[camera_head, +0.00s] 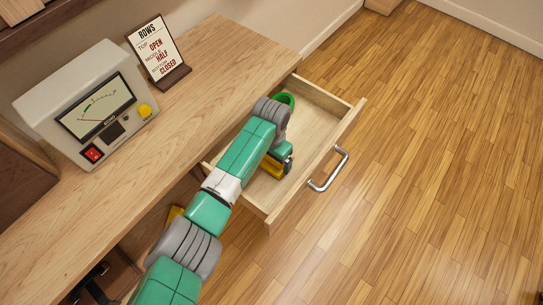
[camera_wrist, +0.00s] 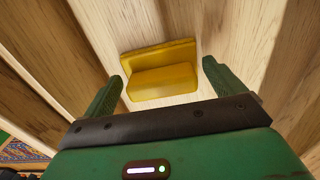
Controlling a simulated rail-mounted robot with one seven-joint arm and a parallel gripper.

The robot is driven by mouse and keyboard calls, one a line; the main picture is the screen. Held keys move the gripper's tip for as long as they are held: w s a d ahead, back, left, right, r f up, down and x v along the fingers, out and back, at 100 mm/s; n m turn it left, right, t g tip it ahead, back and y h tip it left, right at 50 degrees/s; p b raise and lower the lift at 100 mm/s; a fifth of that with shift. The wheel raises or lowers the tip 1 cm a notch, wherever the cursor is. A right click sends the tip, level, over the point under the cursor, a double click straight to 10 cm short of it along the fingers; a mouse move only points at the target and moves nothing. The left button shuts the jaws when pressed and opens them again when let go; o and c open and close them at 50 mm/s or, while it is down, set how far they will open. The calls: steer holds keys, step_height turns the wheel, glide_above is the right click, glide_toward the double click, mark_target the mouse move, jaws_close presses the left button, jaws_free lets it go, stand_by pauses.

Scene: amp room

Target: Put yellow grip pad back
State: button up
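The yellow grip pad (camera_wrist: 160,80) lies on the floor of the open drawer, an L-shaped block with a raised flat back. In the head view part of the yellow grip pad (camera_head: 270,169) shows beside my arm, and the rest is hidden by it. My gripper (camera_wrist: 162,71) is over the drawer with its two green fingers spread, one on each side of the pad. Gaps show between the fingers and the pad, so it is not gripped. In the head view my gripper is mostly hidden behind the wrist.
The drawer (camera_head: 328,140) is pulled out, with a metal handle (camera_head: 329,169) on its front. A green ring-like object (camera_head: 286,99) is at its far end. A meter box (camera_head: 60,88) and a sign (camera_head: 158,46) stand on the desk (camera_head: 222,62). The wooden floor is clear.

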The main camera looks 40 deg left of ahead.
step_height(320, 180, up, 12)
steer(key=p, duration=0.6)
steer(key=shift+r, duration=0.15)
steer(key=shift+w, duration=0.1)
